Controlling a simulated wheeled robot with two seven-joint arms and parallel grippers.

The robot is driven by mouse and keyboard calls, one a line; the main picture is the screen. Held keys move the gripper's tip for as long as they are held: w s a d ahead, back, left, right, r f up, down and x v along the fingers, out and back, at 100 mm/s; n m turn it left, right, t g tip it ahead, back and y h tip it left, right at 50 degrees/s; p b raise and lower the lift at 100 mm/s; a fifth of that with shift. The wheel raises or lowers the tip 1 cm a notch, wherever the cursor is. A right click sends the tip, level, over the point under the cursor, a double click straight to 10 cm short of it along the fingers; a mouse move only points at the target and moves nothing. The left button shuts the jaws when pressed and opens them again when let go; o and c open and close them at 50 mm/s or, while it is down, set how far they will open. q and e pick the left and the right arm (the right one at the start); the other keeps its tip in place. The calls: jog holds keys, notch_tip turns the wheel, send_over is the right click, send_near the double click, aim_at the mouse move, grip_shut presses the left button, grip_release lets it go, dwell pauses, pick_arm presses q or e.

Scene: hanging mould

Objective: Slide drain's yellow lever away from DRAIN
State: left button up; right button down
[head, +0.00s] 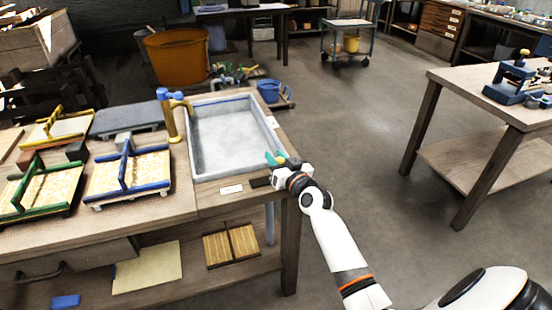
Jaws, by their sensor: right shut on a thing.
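My right gripper (277,165) is at the front right corner of the sink (192,140), shut on a small yellow piece that looks like the drain's lever (282,160). Only a bit of yellow shows; the gripper hides most of it. A teal part shows beside it, and I cannot tell what it belongs to. A white label (231,189) lies on the bench in front of the sink, its text too small to read. A dark plate (261,182) lies between the label and my gripper. The sink holds pale, cloudy liquid. My left gripper is out of view.
A brass tap with a blue handle (170,95) stands at the sink's left edge. Moulds with blue (130,172) and green (38,188) frames sit on the bench to the left. The floor right of the bench is open.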

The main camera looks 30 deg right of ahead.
jog(key=shift+d+f, duration=0.1)
jog(key=shift+d, duration=0.25)
jog(key=shift+a, duration=0.15)
jog(key=c, duration=1.5)
grip_release()
jog(key=shift+c, duration=0.2)
jog(key=o, duration=0.4)
jog(key=shift+s+d, duration=0.1)
jog(key=shift+d, duration=0.1)
jog(key=shift+a, duration=0.1)
jog(key=shift+s, duration=0.3)
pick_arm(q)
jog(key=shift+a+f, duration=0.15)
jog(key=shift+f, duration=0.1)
pick_arm(e)
jog(key=s, duration=1.1)
jog(key=shift+s+a, duration=0.2)
